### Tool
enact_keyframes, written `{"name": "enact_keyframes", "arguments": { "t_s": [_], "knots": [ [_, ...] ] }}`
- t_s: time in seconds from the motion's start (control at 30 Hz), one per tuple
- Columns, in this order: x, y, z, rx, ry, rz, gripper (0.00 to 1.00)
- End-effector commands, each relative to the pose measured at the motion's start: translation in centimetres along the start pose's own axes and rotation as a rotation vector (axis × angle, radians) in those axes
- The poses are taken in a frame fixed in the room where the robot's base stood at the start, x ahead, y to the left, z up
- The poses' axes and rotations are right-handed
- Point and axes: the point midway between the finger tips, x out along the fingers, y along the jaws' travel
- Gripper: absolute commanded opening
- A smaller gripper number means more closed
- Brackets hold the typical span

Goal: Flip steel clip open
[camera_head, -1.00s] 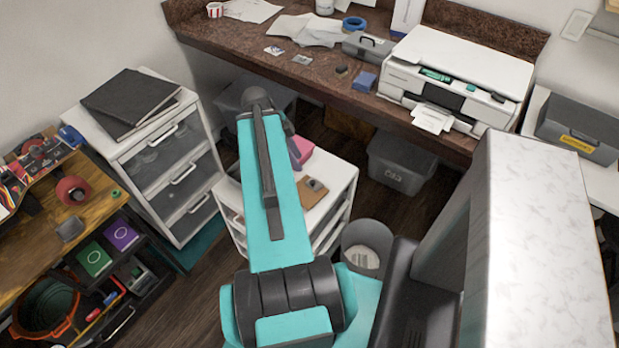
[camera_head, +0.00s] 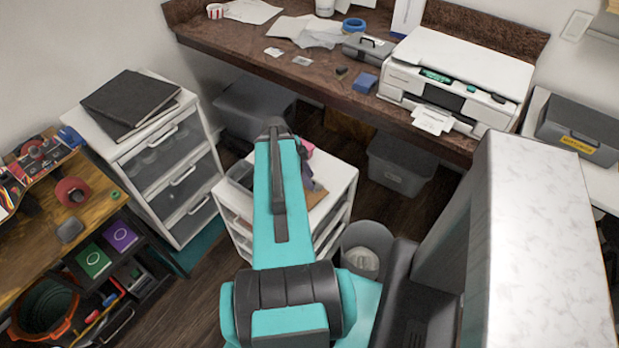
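I cannot make out a steel clip in the head view; it may be hidden or too small to tell. My teal and dark grey arm stretches up the middle of the picture, over the low white drawer unit (camera_head: 336,178). Its far joint ends near the gap below the counter. My gripper is not visible, so I cannot see its fingers or whether it holds anything. A brown flat item (camera_head: 316,197) and a pink item (camera_head: 307,148) on the low unit are partly hidden behind my arm.
A brown counter (camera_head: 270,72) holds a printer (camera_head: 455,70), a grey toolbox (camera_head: 368,46) and papers. A taller drawer unit (camera_head: 165,165) and a wooden workbench (camera_head: 90,215) stand left. A bin (camera_head: 368,240) and a white panel (camera_head: 545,240) are at right.

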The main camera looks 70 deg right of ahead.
Motion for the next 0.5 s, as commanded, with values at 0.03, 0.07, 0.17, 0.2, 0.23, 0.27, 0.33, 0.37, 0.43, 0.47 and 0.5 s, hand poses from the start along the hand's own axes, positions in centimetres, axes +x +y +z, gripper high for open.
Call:
{"name": "enact_keyframes", "arguments": {
  "t_s": [0.03,0.07,0.17,0.2,0.23,0.27,0.33,0.37,0.43,0.47,0.5],
  "knots": [
    [0.30,-0.02,-0.03,0.000,0.000,0.001,0.34],
    [0.44,-0.03,-0.02,0.000,0.000,0.000,0.34],
    [0.82,-0.03,0.00,0.000,0.000,-0.001,0.34],
    [0.93,-0.02,0.00,0.000,0.000,-0.001,0.34],
    [0.98,-0.01,0.01,0.000,0.000,-0.001,0.34],
    [1.02,-0.01,0.01,0.000,0.000,-0.001,0.34],
    [1.07,0.00,0.01,0.000,0.000,-0.001,0.34],
    [1.07,0.00,0.01,0.000,0.000,-0.001,0.34],
    [1.06,0.00,0.01,0.000,0.000,-0.001,0.34],
    [1.06,0.00,0.01,0.000,0.000,-0.001,0.34],
    [1.06,0.00,0.01,0.000,0.000,-0.001,0.34]
  ]
}}
